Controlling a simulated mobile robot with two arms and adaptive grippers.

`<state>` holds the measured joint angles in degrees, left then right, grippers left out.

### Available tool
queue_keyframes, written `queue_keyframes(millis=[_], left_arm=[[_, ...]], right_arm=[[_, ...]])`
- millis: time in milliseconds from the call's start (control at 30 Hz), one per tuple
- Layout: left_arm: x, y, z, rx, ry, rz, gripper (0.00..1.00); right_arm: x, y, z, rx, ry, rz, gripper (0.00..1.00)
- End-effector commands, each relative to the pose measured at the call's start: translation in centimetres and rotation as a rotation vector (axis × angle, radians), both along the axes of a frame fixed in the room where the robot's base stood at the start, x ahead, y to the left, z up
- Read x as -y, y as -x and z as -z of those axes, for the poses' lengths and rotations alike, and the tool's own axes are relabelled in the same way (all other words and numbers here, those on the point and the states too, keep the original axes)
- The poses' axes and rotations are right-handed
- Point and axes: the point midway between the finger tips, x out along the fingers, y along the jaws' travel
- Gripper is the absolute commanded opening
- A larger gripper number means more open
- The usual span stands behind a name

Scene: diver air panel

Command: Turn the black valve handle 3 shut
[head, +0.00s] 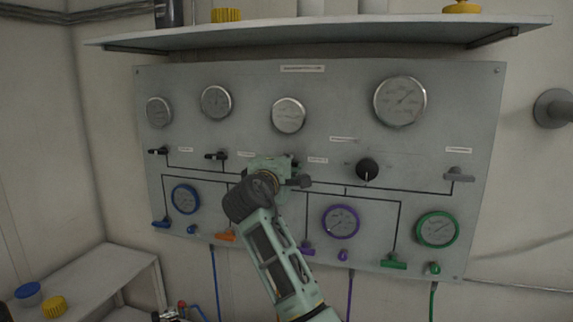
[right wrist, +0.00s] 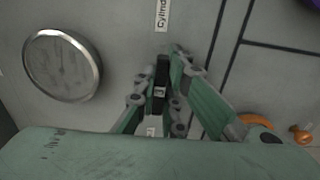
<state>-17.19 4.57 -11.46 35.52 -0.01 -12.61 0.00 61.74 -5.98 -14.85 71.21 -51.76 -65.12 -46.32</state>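The black valve handle 3 (right wrist: 160,82) shows in the right wrist view as a dark upright bar under a label starting "Cylind". My right gripper (right wrist: 160,92) has a finger on each side of it and looks closed on it. In the head view my right gripper (head: 284,170) is at the panel (head: 320,85), right of two other black handles (head: 217,155) (head: 158,151), and mostly hides the handle there. My left gripper is not in view.
Gauges (head: 289,115) sit above the handles. A black knob (head: 367,170) and a grey handle (head: 459,174) lie to the right. Coloured gauges and valves, such as an orange handle (head: 226,236), are below. A shelf (head: 330,37) juts out above the panel.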

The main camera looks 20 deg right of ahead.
Motion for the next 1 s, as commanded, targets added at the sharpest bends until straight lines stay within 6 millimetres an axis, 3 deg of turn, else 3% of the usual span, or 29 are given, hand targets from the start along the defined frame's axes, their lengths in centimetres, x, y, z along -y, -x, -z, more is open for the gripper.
queue_keyframes(millis=[200, 600, 1000], left_arm=[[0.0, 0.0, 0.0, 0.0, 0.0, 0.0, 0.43], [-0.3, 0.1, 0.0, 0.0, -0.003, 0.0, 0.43], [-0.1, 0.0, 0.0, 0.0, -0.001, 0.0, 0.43]], right_arm=[[0.0, 0.0, 0.1, -0.002, -0.001, 0.001, 0.28], [-0.4, 0.4, 0.1, -0.001, 0.001, -0.002, 0.28], [-4.8, 6.8, 0.2, 0.0, -0.003, -0.004, 0.28]])
